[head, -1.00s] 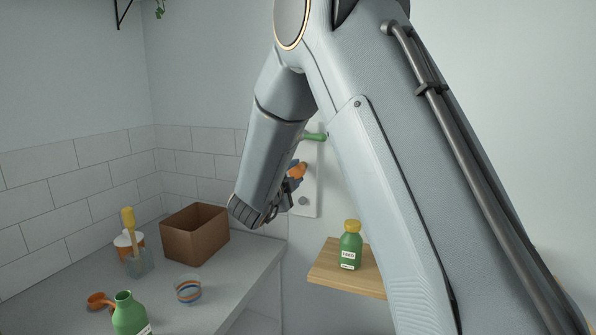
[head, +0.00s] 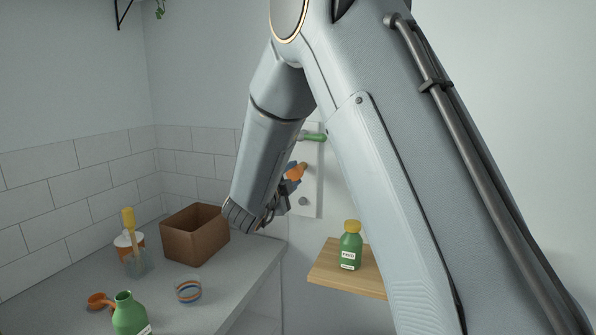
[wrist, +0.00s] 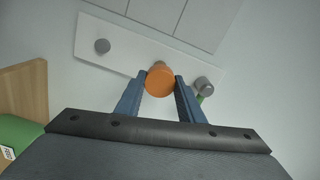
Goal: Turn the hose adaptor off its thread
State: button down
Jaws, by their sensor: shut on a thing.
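The orange hose adaptor (head: 294,173) is between the fingers of my gripper (head: 290,178), in front of a white wall board (head: 313,183). In the wrist view my gripper (wrist: 160,88) is shut on the round orange adaptor (wrist: 160,82), with one blue finger on each side. A small copper-coloured stub (head: 303,165) shows just behind the adaptor, at the board. Its tip also shows in the wrist view (wrist: 158,65). The adaptor hides most of it, so I cannot tell whether the two still touch.
The board bears a green-handled fitting (head: 312,137) above and a grey knob (head: 303,201) below. A wooden shelf (head: 325,276) with a green bottle (head: 350,246) is below right. On the counter are a brown box (head: 194,234), striped cup (head: 188,289), another green bottle (head: 130,315) and orange cup (head: 98,300).

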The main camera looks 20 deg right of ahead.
aim_at(293, 174)
jog(key=shift+v, duration=1.55)
